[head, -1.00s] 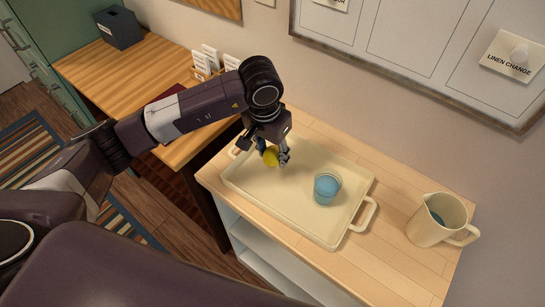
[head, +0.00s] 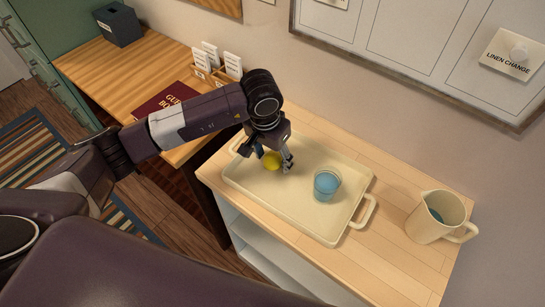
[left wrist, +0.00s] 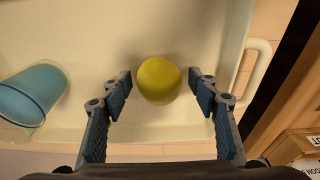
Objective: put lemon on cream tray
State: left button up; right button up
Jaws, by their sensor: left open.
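The yellow lemon (head: 272,161) is on the cream tray (head: 318,222), towards its far left end. My left gripper (head: 273,162) is over the tray with its fingers spread around the lemon. In the left wrist view the lemon (left wrist: 158,80) sits just beyond and between the two open fingertips (left wrist: 160,86), with a gap on each side. The tray's bare floor (left wrist: 105,35) shows around it. My right gripper is not in view.
A glass of blue liquid (head: 326,185) stands on the tray, right of the lemon; it also shows in the left wrist view (left wrist: 32,92). A cream pitcher (head: 437,218) stands on the wooden top at right. A desk with a card holder (head: 214,72) is at left.

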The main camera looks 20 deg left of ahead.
aim_at(269, 160)
pick_arm(q)
jog(key=shift+r, duration=0.1)
jog(key=shift+r+p, duration=0.2)
jog(key=shift+p, duration=0.2)
jog(key=r+b, duration=0.1)
jog(key=r, duration=0.2)
jog(key=s+r+b, duration=0.1)
jog(key=r+b, duration=0.1)
jog(key=r, duration=0.2)
jog(key=r+b, duration=0.1)
jog(key=r, duration=0.2)
jog(key=shift+s+a+r, duration=0.2)
jog(key=shift+a, duration=0.05)
jog(key=shift+s+r+b, duration=0.15)
jog(key=shift+r+b, duration=0.15)
jog(key=shift+r, duration=0.3)
